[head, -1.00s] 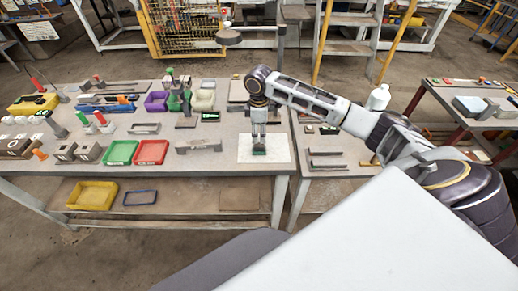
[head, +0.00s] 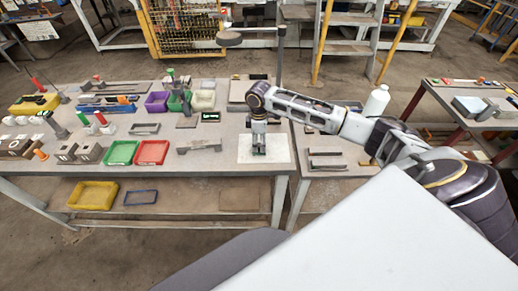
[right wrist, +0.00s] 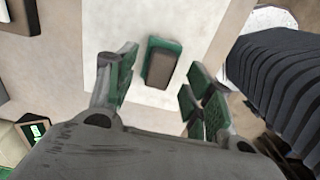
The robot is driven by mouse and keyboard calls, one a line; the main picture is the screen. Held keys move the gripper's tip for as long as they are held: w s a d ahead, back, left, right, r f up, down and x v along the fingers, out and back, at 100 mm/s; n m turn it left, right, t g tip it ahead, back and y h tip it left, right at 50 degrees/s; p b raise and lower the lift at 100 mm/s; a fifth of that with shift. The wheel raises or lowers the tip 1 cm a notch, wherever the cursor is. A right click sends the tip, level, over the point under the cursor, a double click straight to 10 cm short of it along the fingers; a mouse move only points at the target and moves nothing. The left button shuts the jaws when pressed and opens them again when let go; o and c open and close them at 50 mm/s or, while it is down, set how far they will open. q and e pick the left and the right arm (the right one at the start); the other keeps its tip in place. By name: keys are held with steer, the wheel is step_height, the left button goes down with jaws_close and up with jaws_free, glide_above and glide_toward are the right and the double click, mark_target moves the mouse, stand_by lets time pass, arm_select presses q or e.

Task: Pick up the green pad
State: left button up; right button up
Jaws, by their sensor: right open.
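A small green pad (right wrist: 158,62) with a brown-grey top face lies on a white sheet (head: 279,150) on the workbench. In the right wrist view it sits just beyond my right gripper (right wrist: 160,88), roughly in line with the gap between the fingers and not touched by them. The right gripper is open and empty, its green-lined fingers apart. In the head view the right gripper (head: 258,149) points down over the sheet and hides most or all of the pad. My left gripper is in neither view.
Left on the bench are a grey metal part (head: 198,146), a red tray (head: 152,153) and a green tray (head: 121,153). Dark bars (head: 327,153) lie on the adjoining table to the right, with a white bottle (head: 377,100) behind. The sheet around the pad is mostly clear.

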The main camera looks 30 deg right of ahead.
mark_target(259, 145)
steer(key=shift+f, duration=1.25)
steer(key=c, duration=1.1)
steer(key=shift+r+b, duration=0.3)
steer(key=shift+r, duration=4.8)
